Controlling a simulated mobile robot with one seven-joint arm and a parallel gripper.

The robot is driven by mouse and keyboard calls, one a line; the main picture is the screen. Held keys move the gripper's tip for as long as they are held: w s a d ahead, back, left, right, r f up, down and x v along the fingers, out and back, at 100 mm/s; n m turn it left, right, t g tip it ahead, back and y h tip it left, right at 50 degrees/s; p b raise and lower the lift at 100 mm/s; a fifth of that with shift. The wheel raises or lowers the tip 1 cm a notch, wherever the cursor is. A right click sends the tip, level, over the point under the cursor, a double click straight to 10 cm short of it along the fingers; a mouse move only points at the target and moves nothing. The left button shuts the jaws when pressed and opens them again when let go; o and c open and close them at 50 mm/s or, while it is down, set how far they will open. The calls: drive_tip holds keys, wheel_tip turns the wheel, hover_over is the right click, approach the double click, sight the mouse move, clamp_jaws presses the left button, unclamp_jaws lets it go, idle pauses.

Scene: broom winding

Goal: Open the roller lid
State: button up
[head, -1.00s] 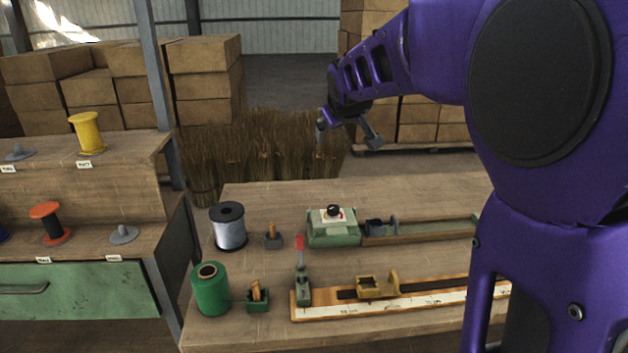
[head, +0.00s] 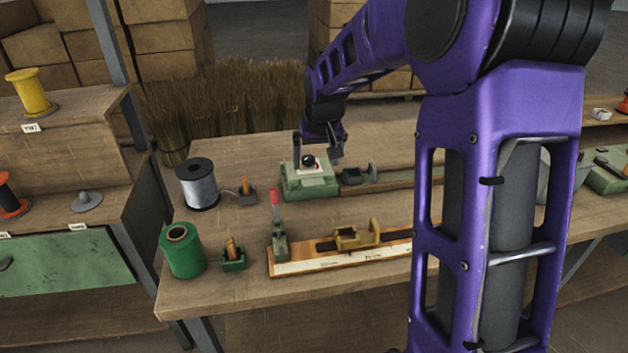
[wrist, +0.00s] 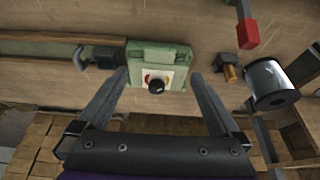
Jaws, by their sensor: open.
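A green box (head: 308,183) with a white plate and a round black knob (head: 308,160) stands at the back of the workbench. I cannot tell for certain which part is the roller lid. A long green and wooden track (head: 400,182) with a dark clamp (head: 352,176) runs right from the box. My gripper (head: 317,157) is open and empty just above the box, pointing down. In the wrist view my gripper's two fingers (wrist: 160,76) lie on either side of the black knob (wrist: 156,87), with gaps on both sides. Contact is not visible.
A wire spool (head: 198,184), a green twine spool (head: 182,250) and a red-tipped lever (head: 276,215) stand on the bench (head: 225,290). A wooden ruler jig (head: 335,255) with a brass slider (head: 352,236) lies in front. Straw bundles (head: 220,105) stand behind.

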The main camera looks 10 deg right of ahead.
sight(313, 183)
drive_tip(key=b+x, duration=0.1)
drive_tip(key=x, duration=0.7)
drive_tip(key=shift+w+f, duration=0.2)
drive_tip(key=shift+f, duration=0.1)
clamp_jaws()
